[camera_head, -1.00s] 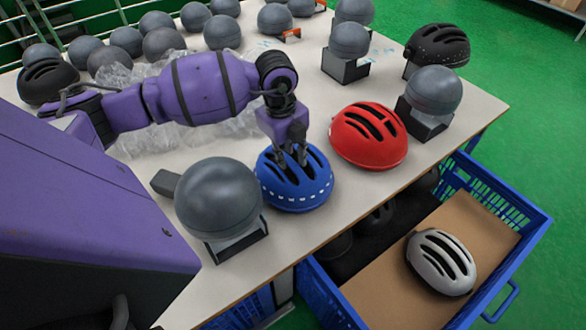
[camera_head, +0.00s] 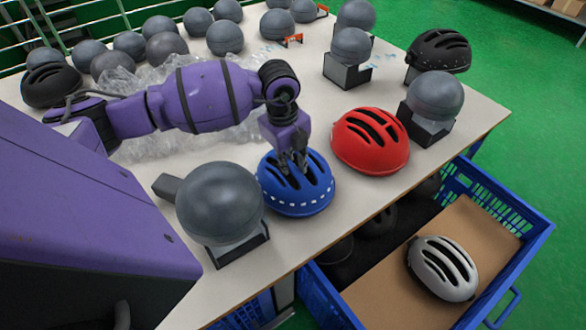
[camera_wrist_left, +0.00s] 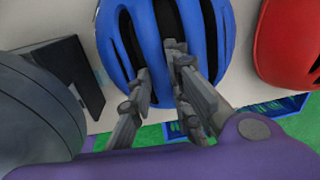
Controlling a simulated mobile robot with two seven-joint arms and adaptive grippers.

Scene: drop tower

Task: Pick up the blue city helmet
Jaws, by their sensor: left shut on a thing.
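The blue city helmet (camera_head: 296,196) sits on the white table near its front edge, with a row of white marks along its side. It also shows in the left wrist view (camera_wrist_left: 150,32). My left gripper (camera_head: 292,166) comes down onto the helmet from above. Its fingers (camera_wrist_left: 160,68) are shut on the helmet's shell between the vent slots. The fingertips are partly hidden in the vents. I cannot tell any gap between helmet and table. My right gripper is in neither view.
A red helmet (camera_head: 370,141) stands close right of the blue one. A grey head form (camera_head: 219,203) on a block stands close left. Clear plastic wrap (camera_head: 130,83) lies behind my arm. A blue crate (camera_head: 530,237) below the table edge holds a silver helmet (camera_head: 442,267).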

